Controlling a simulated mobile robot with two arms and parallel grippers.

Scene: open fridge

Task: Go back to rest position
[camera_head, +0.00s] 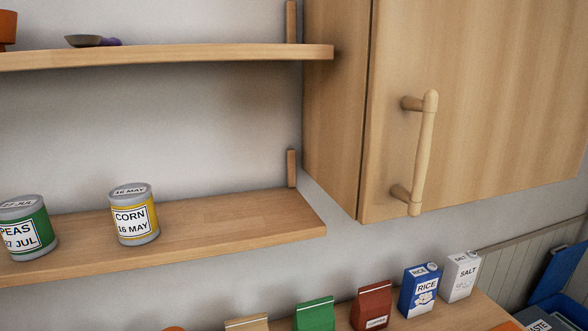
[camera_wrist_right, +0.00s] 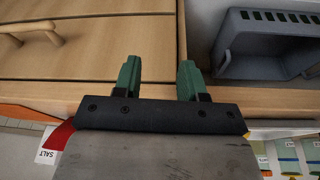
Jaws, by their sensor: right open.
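My right gripper (camera_wrist_right: 159,80) shows in the right wrist view with its two green fingers apart. Nothing is between the fingers. A wooden front (camera_wrist_right: 90,55) lies beyond the fingertips, with a wooden handle (camera_wrist_right: 30,32) at the upper left. I cannot tell how far the fingertips are from it. Neither gripper shows in the head view, and my left gripper is in no view.
Shelves carry a peas can (camera_head: 27,228) and a corn can (camera_head: 134,214). A closed cabinet (camera_head: 500,90) hangs at right. Below stand a rice box (camera_head: 419,290), a salt box (camera_head: 461,276) and bags. A grey bin (camera_wrist_right: 265,45) is right of the gripper.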

